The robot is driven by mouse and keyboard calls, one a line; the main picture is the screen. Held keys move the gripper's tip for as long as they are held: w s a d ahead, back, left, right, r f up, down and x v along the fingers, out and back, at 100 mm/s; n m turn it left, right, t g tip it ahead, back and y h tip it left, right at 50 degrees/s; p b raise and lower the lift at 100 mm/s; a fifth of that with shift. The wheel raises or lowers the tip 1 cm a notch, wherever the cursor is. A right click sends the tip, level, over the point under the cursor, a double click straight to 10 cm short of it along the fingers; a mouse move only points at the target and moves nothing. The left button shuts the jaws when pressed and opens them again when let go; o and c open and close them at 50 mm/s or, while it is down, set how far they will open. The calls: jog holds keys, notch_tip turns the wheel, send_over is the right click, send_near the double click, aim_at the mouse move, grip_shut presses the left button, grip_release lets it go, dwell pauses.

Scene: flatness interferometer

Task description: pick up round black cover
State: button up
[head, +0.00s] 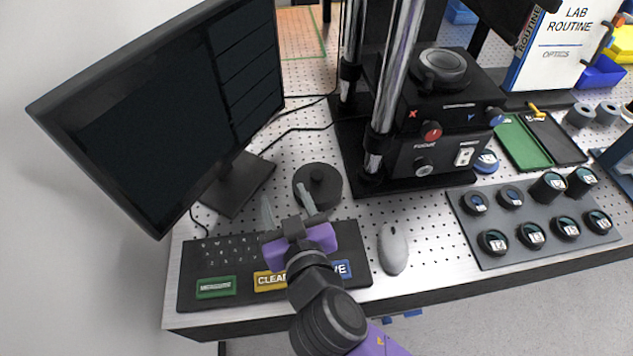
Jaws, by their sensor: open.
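The round black cover (318,184) lies on the perforated bench top, a dark disc with a small knob in its middle. It sits between the monitor's foot and the black instrument stand. My gripper (285,205) is open, its two pale fingers pointing toward the cover. The right finger overlaps the cover's left edge in the head view, and the left finger is to the left of it. I cannot tell whether that finger touches the cover. Nothing shows between the fingers.
A monitor (170,100) stands left, with a keypad (215,262) below my gripper. A grey mouse (393,249) lies right of the keypad. The black instrument (445,125) with metal columns rises behind. A tray of round optics (487,262) is at right. Cables (300,128) run behind the cover.

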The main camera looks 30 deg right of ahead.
aim_at(318, 176)
jog(key=d+m+h, duration=0.1)
jog(key=d+m+g+h, duration=0.1)
jog(key=d+m+h, duration=0.1)
jog(key=d+m+g+h, duration=0.1)
jog(key=d+m, duration=0.1)
jog(key=shift+s+d+f, duration=0.2)
jog(key=shift+s+f, duration=0.2)
jog(key=shift+w+d+f+h, duration=0.1)
jog(key=shift+w+d+h, duration=0.1)
jog(key=shift+d+h, duration=0.1)
jog(key=p+x, duration=0.2)
jog(key=x, duration=0.4)
jog(key=shift+w+d+f, duration=0.25)
jog(key=shift+w+f, duration=0.05)
jog(key=shift+w, duration=0.1)
grip_shut()
